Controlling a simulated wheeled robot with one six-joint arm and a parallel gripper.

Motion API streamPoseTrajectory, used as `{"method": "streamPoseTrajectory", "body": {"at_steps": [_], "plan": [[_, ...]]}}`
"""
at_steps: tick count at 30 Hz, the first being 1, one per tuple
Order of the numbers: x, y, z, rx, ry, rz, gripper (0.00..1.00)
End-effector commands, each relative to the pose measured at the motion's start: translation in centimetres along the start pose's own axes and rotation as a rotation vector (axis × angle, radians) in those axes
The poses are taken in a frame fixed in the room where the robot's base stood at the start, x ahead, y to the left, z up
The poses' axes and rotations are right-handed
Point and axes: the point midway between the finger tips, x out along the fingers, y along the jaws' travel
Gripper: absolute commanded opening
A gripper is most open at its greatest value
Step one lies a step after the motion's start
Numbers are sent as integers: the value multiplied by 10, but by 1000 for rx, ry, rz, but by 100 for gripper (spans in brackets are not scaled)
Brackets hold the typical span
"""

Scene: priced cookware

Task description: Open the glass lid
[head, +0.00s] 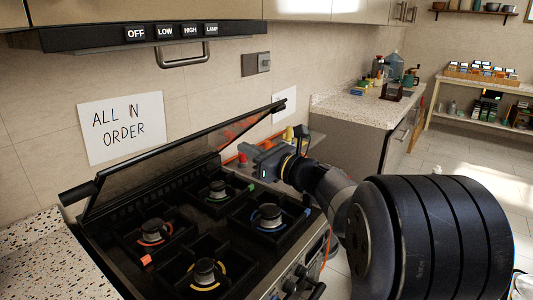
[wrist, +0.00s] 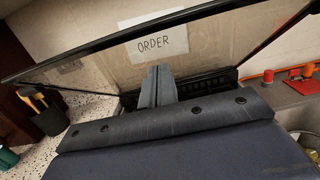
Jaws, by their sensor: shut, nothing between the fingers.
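The glass lid (head: 150,182) is a dark-edged transparent pane hinged at the back of the stove. It is raised and slanted above the burners in the head view, with its front edge high. In the wrist view the lid (wrist: 95,66) spans the upper part, and the wall sign shows through it. My gripper (head: 246,152) is near the right end of the lid, over the stove's right side. In the wrist view my gripper (wrist: 158,76) is shut and empty, with its fingers in front of the pane. I cannot tell whether they touch it.
The stove top has several burners (head: 268,215) below the lid. A range hood (head: 150,32) with a hanging handle is above. A speckled counter (head: 35,245) borders the left, and another counter (head: 370,108) stands behind my arm. Small red and orange items (wrist: 294,73) are to the right.

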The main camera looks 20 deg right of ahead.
Motion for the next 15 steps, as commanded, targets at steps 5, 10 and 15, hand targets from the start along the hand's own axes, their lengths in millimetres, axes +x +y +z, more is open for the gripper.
{"method": "streamPoseTrajectory", "body": {"at_steps": [5, 10, 15], "plan": [[29, 0, 15, -1, -1, 2, 0], [41, 0, 26, -1, -1, 1, 0], [45, 0, 28, 0, 0, -1, 0]]}}
